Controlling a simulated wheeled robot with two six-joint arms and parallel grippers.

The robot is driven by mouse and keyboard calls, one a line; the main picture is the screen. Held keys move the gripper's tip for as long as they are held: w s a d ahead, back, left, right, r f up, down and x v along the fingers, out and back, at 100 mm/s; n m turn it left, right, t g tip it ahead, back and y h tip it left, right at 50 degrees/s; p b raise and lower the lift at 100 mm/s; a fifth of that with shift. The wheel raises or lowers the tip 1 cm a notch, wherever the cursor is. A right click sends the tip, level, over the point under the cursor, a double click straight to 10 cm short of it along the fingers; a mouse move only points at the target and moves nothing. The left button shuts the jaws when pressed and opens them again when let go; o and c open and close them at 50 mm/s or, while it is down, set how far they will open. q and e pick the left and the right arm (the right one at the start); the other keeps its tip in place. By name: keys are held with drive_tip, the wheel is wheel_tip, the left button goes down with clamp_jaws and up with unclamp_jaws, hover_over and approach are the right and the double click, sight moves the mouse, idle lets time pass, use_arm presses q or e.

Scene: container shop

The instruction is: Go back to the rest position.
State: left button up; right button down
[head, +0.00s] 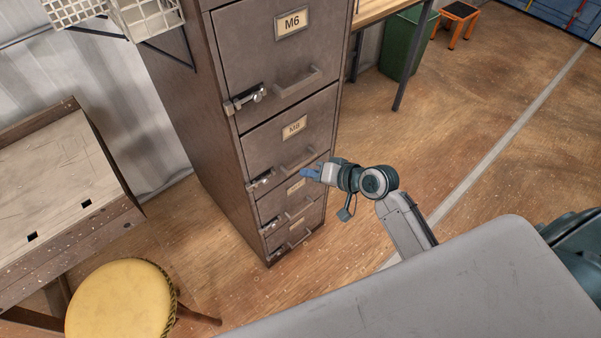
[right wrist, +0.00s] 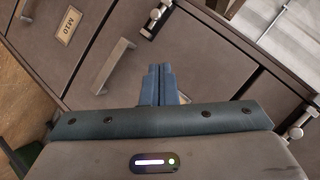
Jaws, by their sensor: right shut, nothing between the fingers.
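My right gripper (head: 306,173) is in front of the lower drawers of a brown metal filing cabinet (head: 189,110) in the head view. Its blue fingers are together and empty. In the right wrist view the closed fingers (right wrist: 158,84) point at a drawer front, beside a drawer handle (right wrist: 114,66) and a label reading M10 (right wrist: 69,25). I cannot tell whether the fingertips touch the cabinet. All the cabinet's drawers look closed. My left gripper is not in view.
A yellow round stool (head: 121,302) and a worn wooden bench (head: 55,175) stand at the left. A green bin (head: 404,45) and an orange step stool (head: 458,12) stand at the back. A white wire basket (head: 146,17) hangs at the upper left. The floor right of the cabinet is clear.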

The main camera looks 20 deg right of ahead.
drive_tip(key=shift+s+r, duration=0.1)
idle(0.3)
drive_tip(key=shift+d, duration=0.1)
drive_tip(key=s+d+f+m+g+h, duration=0.1)
drive_tip(key=d+f+h, duration=0.15)
drive_tip(key=f, duration=0.75)
drive_tip(key=s+d+f+g+h, duration=0.1)
drive_tip(key=s+d+f, duration=0.15)
drive_tip(key=f, duration=0.65)
drive_tip(key=s+d+f+g+h, duration=0.1)
drive_tip(key=s+d+f, duration=0.1)
drive_tip(key=s+f, duration=0.45)
drive_tip(key=s+d+f+g+h, duration=0.1)
drive_tip(key=s+d+f+h, duration=0.15)
drive_tip(key=f, duration=0.75)
drive_tip(key=s+f+n+g, duration=0.1)
drive_tip(key=s+f, duration=0.4)
drive_tip(key=s, duration=0.5)
drive_tip(key=s+f+n+g, duration=0.2)
drive_tip(key=s+f, duration=0.3)
drive_tip(key=s, duration=0.5)
drive_tip(key=s+f+n+g+h, duration=0.1)
drive_tip(key=s+f+n, duration=0.1)
drive_tip(key=s+f, duration=0.4)
drive_tip(key=s, duration=0.4)
drive_tip(key=shift+s+d+g, duration=0.15)
drive_tip(key=shift+d+g, duration=0.15)
drive_tip(key=shift+d, duration=0.1)
drive_tip(key=shift+f, duration=0.1)
